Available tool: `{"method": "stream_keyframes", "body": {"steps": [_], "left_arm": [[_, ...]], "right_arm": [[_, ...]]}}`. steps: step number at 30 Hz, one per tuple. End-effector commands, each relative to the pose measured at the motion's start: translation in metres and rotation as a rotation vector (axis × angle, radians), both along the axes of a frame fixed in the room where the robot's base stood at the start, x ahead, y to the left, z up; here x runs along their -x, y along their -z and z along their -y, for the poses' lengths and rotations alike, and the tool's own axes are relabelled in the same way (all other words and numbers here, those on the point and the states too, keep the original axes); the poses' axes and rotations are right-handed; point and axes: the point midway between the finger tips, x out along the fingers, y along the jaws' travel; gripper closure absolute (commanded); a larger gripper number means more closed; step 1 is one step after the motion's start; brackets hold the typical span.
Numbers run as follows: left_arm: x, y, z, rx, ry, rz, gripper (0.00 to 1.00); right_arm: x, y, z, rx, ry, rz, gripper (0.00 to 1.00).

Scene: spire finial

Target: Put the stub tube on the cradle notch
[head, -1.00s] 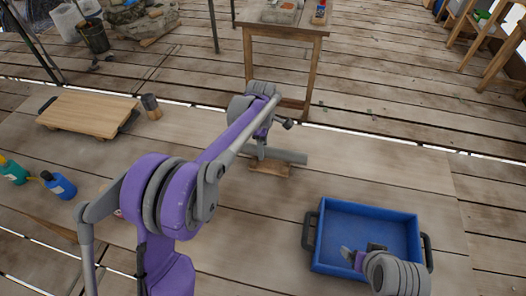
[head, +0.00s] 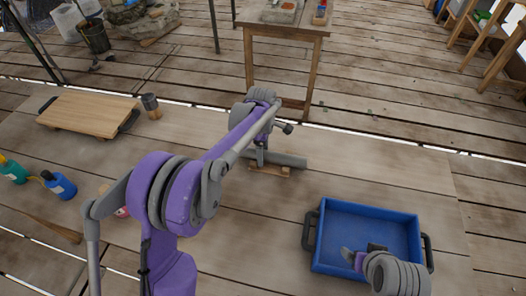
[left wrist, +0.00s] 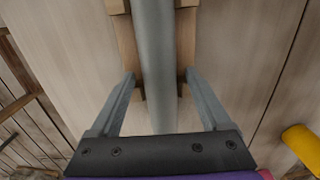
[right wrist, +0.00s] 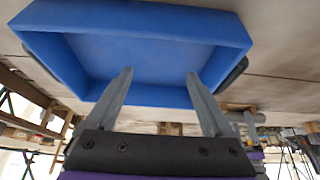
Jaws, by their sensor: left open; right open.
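The stub tube (head: 288,161) is a grey cylinder lying across the small wooden cradle (head: 284,174) on the worktable. In the left wrist view, the tube (left wrist: 156,60) runs along the middle of the cradle (left wrist: 186,50), with wood on both sides. How deep it sits in the notch is hard to tell. My left gripper (left wrist: 160,88) is open, with one finger on each side of the tube and a gap to both. In the head view, my left arm partly covers the tube's left part. My right gripper (right wrist: 160,85) is open and empty over the blue tray.
The blue tray (head: 326,212) with dark handles stands at the right of the table. A wooden board (head: 88,112), a dark cup (head: 151,106) and bottles (head: 60,185) are at the left. The table between cradle and tray is clear.

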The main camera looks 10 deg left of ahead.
Motion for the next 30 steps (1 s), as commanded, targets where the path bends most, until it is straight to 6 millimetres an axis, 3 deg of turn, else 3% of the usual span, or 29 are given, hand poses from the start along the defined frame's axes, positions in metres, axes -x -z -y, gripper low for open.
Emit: {"method": "stream_keyframes", "body": {"steps": [5,12,18,26,30], "left_arm": [[-0.001,-0.024,-0.001,0.0,0.0,0.0,0.19],[-0.002,-0.077,-0.002,0.0,0.0,0.001,0.19],[-0.003,-0.109,-0.003,0.0,0.0,0.0,0.19],[-0.002,-0.122,-0.004,0.0,0.006,0.002,0.19],[0.016,-0.13,-0.007,0.0,0.101,0.036,0.19]], "right_arm": [[-0.001,-0.002,0.0,0.0,0.0,0.001,0.14],[-0.001,-0.006,0.0,0.0,0.0,0.003,0.14],[-0.002,-0.008,0.0,0.0,0.0,0.004,0.14],[-0.002,-0.009,0.0,0.0,0.0,0.004,0.14],[-0.002,-0.009,0.0,0.0,0.0,0.004,0.14]]}}
